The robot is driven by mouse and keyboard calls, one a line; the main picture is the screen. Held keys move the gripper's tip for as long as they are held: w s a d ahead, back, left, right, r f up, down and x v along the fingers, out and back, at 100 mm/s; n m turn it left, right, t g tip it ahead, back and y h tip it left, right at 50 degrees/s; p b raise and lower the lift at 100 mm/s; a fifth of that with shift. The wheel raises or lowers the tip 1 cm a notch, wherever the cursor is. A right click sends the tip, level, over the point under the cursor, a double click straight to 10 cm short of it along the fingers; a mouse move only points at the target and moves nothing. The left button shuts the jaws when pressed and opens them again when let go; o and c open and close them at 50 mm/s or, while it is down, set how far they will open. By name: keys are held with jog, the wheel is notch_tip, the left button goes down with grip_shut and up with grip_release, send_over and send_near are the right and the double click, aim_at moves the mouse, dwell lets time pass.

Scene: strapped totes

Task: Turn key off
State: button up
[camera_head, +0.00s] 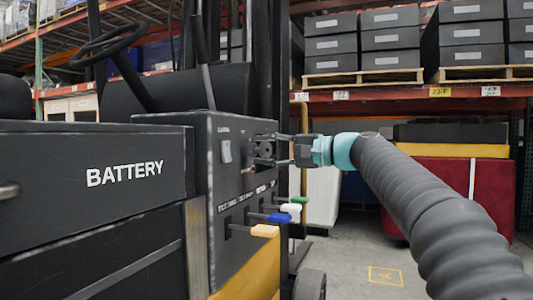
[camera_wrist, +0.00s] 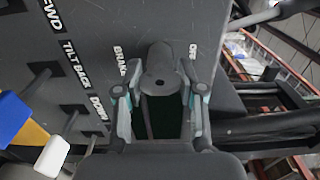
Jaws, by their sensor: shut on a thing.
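The dark control panel (camera_head: 228,190) of the forklift stands at the middle of the head view. The key (camera_wrist: 160,62) is a grey rounded piece with a small hole, standing out from the panel between the BRAKE label and another short label in the wrist view. My gripper (camera_head: 268,149) reaches the panel from the right in the head view. In the wrist view its two fingers (camera_wrist: 158,88) stand on either side of the key and are shut on it. The key's far side and its slot are hidden.
Levers with orange (camera_head: 264,231), blue (camera_head: 280,218), white (camera_head: 290,208) and green (camera_head: 299,200) ends stick out below my gripper. A light rocker switch (camera_head: 226,151) sits left of it. A steering wheel (camera_head: 105,45) is at upper left. Racks with dark totes (camera_head: 392,35) stand behind.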

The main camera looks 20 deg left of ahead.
dwell(0.5)
jog(key=o, duration=1.2)
jog(key=shift+c, duration=0.2)
jog(key=d, duration=1.2)
jog(key=shift+s, duration=0.45)
